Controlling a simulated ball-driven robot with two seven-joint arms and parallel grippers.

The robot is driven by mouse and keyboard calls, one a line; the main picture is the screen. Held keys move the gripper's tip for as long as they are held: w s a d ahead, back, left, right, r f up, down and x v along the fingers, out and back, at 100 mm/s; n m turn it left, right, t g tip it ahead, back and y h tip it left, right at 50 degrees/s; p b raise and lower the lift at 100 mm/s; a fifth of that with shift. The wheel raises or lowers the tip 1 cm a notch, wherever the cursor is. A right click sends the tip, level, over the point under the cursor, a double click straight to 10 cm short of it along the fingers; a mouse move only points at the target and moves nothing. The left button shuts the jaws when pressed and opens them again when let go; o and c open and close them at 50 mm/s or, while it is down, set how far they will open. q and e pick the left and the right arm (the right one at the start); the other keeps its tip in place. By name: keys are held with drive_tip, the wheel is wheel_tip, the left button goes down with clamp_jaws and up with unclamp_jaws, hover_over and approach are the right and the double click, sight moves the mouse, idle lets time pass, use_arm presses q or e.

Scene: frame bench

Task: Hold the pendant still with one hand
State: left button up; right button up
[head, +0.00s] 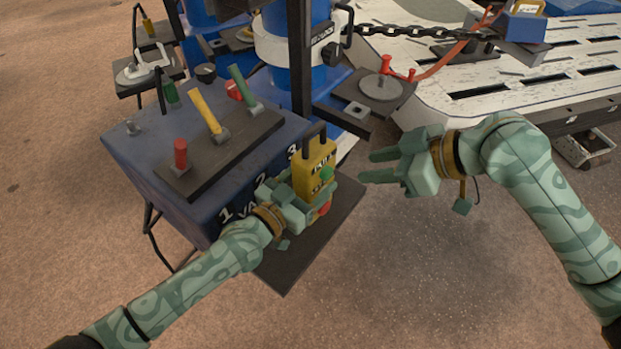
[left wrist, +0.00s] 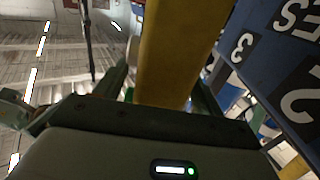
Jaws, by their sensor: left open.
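The pendant (head: 315,172) is a yellow box with a black handle on top and green and red buttons on its right side. It is upright above a dark plate at the front of the blue valve box. My left gripper (head: 296,194) is open, with its fingers around the lower part of the pendant. In the left wrist view the yellow pendant (left wrist: 175,50) stands between the open fingers; contact cannot be told. My right gripper (head: 367,167) is open and empty, to the right of the pendant, its fingers pointing at it. The pendant's lower left part is hidden by my left gripper.
The blue box (head: 150,160) carries red, yellow and green levers (head: 205,110). The dark plate (head: 310,245) juts out below the pendant. Behind are a blue column, a chain (head: 420,32) and a white slotted bench (head: 480,85). The floor at front right is clear.

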use_arm(q)
drive_tip(key=shift+w, duration=0.1)
drive_tip(key=c, duration=1.4)
